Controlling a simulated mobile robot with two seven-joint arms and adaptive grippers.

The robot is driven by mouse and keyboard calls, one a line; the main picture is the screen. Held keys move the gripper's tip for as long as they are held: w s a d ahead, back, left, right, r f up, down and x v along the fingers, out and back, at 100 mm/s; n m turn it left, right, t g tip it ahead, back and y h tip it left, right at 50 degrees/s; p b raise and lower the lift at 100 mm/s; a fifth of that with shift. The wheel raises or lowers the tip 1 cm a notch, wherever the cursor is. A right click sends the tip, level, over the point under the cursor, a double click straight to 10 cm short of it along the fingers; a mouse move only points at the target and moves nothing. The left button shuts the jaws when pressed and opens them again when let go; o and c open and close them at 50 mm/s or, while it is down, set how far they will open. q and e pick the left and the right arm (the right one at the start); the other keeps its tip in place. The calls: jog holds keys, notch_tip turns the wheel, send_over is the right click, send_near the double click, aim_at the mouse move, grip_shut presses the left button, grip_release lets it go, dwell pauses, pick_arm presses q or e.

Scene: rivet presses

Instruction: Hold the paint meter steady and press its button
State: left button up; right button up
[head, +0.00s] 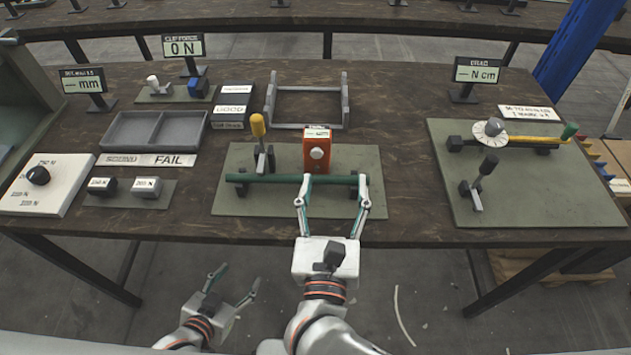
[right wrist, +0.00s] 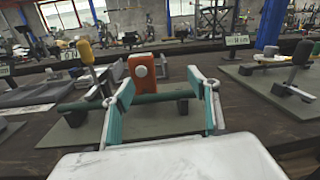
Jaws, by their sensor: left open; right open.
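The paint meter is an orange box with a round white button (head: 317,149), upright on the green mat (head: 235,205) behind a green horizontal bar. It also shows in the right wrist view (right wrist: 142,80), beyond and between my fingers. My right gripper (head: 335,190) is open, its two fingers spread at the bar in front of the meter. I cannot tell if they touch the bar. The meter is apart from the fingers. My left gripper (head: 232,282) is open and empty, low in front of the table's front edge.
A yellow-handled clamp (head: 259,135) stands left of the meter. A grey U-shaped frame (head: 308,90) lies behind it. A grey two-part tray (head: 155,130) and a FAIL plate (head: 169,160) are to the left. Another green mat (head: 540,200) with a dial tool is at right.

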aim_at(317, 145)
jog(key=shift+y, duration=0.8)
jog(key=w+a, duration=0.1)
jog(key=w, duration=0.3)
jog(key=w+a, duration=0.1)
jog(key=w, duration=0.3)
jog(key=w+a, duration=0.1)
jog(key=w, duration=0.3)
jog(key=shift+w+a+r, duration=0.15)
jog(key=shift+w+r, duration=0.05)
jog(key=shift+r, duration=0.15)
jog(key=c, duration=1.3)
pick_arm(q)
grip_shut()
